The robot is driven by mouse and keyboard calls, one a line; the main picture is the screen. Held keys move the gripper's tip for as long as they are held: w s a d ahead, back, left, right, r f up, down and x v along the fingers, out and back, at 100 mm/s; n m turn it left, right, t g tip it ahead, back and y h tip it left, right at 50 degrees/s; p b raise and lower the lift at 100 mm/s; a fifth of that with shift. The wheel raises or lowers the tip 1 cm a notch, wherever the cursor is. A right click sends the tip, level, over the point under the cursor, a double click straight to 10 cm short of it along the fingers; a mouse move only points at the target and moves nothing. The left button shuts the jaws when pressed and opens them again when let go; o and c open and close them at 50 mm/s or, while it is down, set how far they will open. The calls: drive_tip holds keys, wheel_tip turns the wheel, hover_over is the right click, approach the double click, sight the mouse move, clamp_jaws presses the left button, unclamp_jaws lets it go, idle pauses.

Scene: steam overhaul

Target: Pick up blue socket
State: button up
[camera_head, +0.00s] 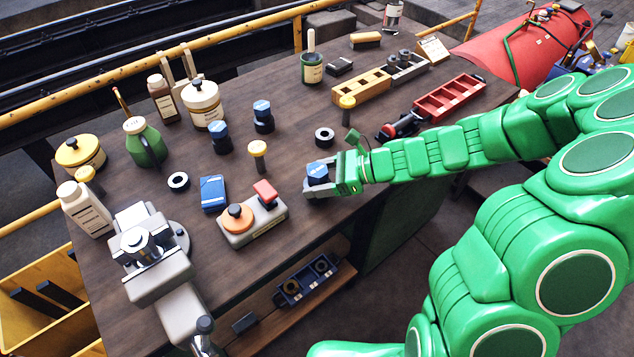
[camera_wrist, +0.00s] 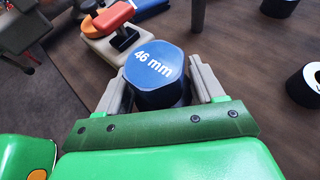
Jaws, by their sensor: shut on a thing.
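The blue socket (camera_head: 318,173) stands near the front edge of the dark wooden bench. In the wrist view its blue hexagonal top (camera_wrist: 155,65) reads "46 mm", over a dark lower body. My gripper (camera_head: 325,180) is shut on it, with one grey finger on each side of the socket; it also shows in the wrist view (camera_wrist: 160,90). The socket looks upright. I cannot tell whether its base touches the bench.
Two other blue-topped sockets (camera_head: 220,137) (camera_head: 263,116) stand farther back. Left of my gripper is a grey box with orange and red parts (camera_head: 252,222). A vise (camera_head: 155,262) is at the left.

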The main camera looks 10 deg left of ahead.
wheel_tip(320, 180, up, 17)
drive_tip(key=w+a+m+t+h, duration=0.1)
drive_tip(key=w+m+t+h, duration=1.2)
drive_tip(key=w+m, duration=0.5)
drive_tip(key=shift+w+a+f+t, duration=0.25)
drive_tip(key=shift+w+a+t, duration=0.15)
drive_tip(key=shift+w, duration=2.25)
drive_tip(key=shift+w+a+f, duration=0.65)
drive_tip(key=shift+w+f, duration=1.55)
drive_tip(key=shift+f, duration=0.25)
drive_tip(key=shift+w+a+f, duration=0.65)
drive_tip(key=shift+w+f, duration=1.6)
drive_tip(key=shift+f, duration=0.25)
drive_tip(key=shift+w+a+f, duration=0.65)
drive_tip(key=shift+w+f, duration=1.55)
drive_tip(key=shift+f, duration=0.25)
drive_tip(key=shift+w+f, duration=0.1)
drive_tip(key=shift+f, duration=1.5)
